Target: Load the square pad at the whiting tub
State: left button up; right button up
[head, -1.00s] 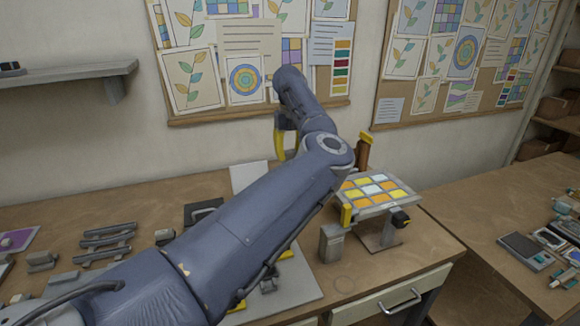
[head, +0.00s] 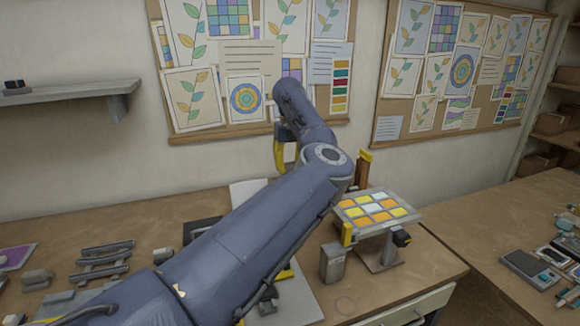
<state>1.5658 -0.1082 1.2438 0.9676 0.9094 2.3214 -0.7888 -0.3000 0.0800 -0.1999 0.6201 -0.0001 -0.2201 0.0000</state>
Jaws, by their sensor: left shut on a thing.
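My left arm rises from the lower left, bends at the elbow and comes down behind itself over the bench. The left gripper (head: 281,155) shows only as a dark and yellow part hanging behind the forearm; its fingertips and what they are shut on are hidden. I cannot make out the square pad. I cannot pick out the whiting tub either; my arm covers the middle of the bench. My right gripper is not in view.
A panel of yellow, orange and white squares (head: 373,208) stands on a support at the right of the bench, beside a grey block (head: 333,263). Grey racks (head: 103,260) lie at the left. A second bench (head: 480,225) holds small items. Pinboards hang behind.

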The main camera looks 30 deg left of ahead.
pick_arm(q)
jog(key=shift+s+f, duration=0.1)
jog(key=shift+f, duration=0.3)
jog(key=shift+s+a+f, duration=1.15)
jog(key=shift+s+f, duration=0.65)
jog(key=shift+f, duration=0.6)
jog(key=shift+s+a+f, duration=1.2)
jog(key=shift+s+f, duration=0.65)
jog(key=shift+f, duration=0.5)
jog(key=shift+s+a+f, duration=1.15)
jog(key=shift+s+f, duration=0.65)
jog(key=shift+f, duration=0.6)
jog(key=shift+f, duration=0.55)
notch_tip(320, 180, up, 7)
jog(key=shift+n, duration=0.3)
